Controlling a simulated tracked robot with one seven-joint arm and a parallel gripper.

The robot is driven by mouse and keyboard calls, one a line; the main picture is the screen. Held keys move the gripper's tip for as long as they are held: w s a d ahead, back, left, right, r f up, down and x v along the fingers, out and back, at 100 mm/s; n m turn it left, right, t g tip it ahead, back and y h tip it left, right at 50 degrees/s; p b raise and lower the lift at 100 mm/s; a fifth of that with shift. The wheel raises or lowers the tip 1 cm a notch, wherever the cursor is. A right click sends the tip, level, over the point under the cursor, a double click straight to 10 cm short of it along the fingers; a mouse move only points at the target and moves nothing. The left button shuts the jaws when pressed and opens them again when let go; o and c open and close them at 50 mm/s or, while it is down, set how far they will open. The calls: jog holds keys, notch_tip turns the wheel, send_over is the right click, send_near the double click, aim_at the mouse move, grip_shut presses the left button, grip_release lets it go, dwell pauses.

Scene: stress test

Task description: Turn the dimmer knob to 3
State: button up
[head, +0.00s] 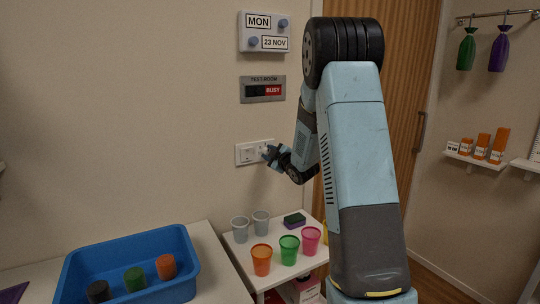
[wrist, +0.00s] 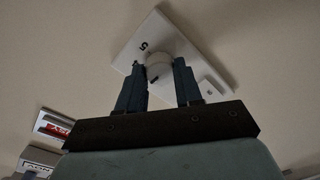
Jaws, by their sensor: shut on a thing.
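The dimmer plate (head: 244,154) is a white wall plate below the red BUSY sign. In the wrist view the plate (wrist: 160,32) appears tilted, with a dark digit that looks like a 5 beside the round white dimmer knob (wrist: 158,66). My gripper (head: 268,154) is at the plate's right side in the head view. In the wrist view my gripper (wrist: 158,76) has one finger on each side of the knob, shut on it. A short dark mark shows at the knob's lower left edge. The other digits are not readable, so I cannot tell the setting.
A BUSY slider sign (head: 262,89) and a date board (head: 264,32) hang above the plate. Below stands a small white table (head: 240,262) with several cups and a sponge (head: 294,220). A blue tray (head: 190,258) is at lower left. A wooden door (head: 408,70) is behind my arm.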

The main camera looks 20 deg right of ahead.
jog(key=shift+a+f+n, duration=0.15)
jog(key=shift+f+n, duration=0.05)
jog(key=shift+n, duration=0.1)
jog(key=o, duration=1)
jog(key=shift+r, duration=0.1)
jog(key=shift+o, duration=0.2)
jog(key=shift+s, duration=0.1)
jog(key=s+d, duration=0.2)
jog(key=s, duration=1.1)
jog(key=shift+s+d+r, duration=0.2)
jog(key=shift+d, duration=0.15)
jog(key=s+a+r+m+g+h, duration=0.3)
jog(key=s+r+m+g+h, duration=0.15)
jog(key=s+r+m, duration=0.35)
jog(key=s+a+m+g, duration=0.2)
jog(key=s+a, duration=0.3)
jog(key=s, duration=0.8)
jog(key=s+a+m+g+y, duration=0.1)
jog(key=s+a+m+g, duration=0.2)
jog(key=s, duration=1.1)
jog(key=shift+a+f+g, duration=0.45)
jog(key=shift+a+g, duration=0.6)
jog(key=shift+a, duration=0.05)
